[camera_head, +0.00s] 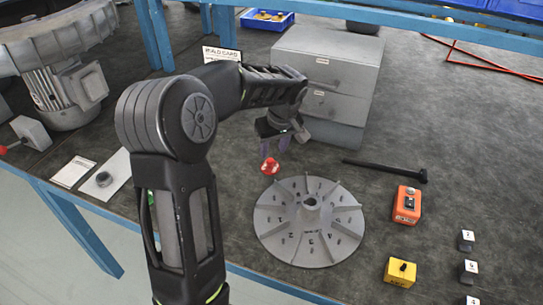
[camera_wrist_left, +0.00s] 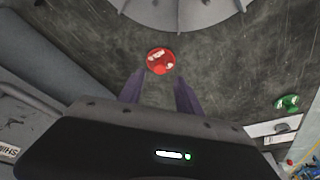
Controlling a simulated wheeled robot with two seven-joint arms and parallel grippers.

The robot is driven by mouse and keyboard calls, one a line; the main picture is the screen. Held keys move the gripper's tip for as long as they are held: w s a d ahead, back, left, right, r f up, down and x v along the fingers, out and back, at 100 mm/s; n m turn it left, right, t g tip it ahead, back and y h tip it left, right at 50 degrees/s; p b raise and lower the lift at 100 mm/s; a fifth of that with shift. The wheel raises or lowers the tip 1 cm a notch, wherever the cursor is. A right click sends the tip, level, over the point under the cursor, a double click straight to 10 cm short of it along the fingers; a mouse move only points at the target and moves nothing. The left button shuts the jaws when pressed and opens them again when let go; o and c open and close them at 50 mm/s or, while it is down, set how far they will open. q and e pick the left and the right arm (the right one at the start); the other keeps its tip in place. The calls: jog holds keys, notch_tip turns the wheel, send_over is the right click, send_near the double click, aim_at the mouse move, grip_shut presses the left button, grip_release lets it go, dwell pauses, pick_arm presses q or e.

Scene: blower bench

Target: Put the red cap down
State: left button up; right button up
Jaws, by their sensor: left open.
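The red cap (camera_head: 270,166) rests on the dark bench top, just left of the grey finned impeller disc (camera_head: 309,222). It also shows in the left wrist view (camera_wrist_left: 160,61), beyond the fingertips, with pale marks on its top. My left gripper (camera_head: 275,143) is directly behind the cap in the head view, its purple fingers pointing down. In the left wrist view the fingers (camera_wrist_left: 160,90) are spread apart with nothing between them, and the cap appears clear of both. My right gripper is in neither view.
A grey drawer cabinet (camera_head: 330,75) stands behind the gripper. A black bar tool (camera_head: 385,170), an orange box (camera_head: 407,205) and a yellow block (camera_head: 400,271) lie to the right. A green object (camera_wrist_left: 287,102) shows in the wrist view.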

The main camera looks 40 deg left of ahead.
pick_arm(q)
jog(key=v, duration=0.5)
jog(key=shift+s+d+r, duration=0.1)
jog(key=shift+r, duration=0.2)
jog(key=shift+o, duration=0.6)
jog(key=shift+f, duration=0.1)
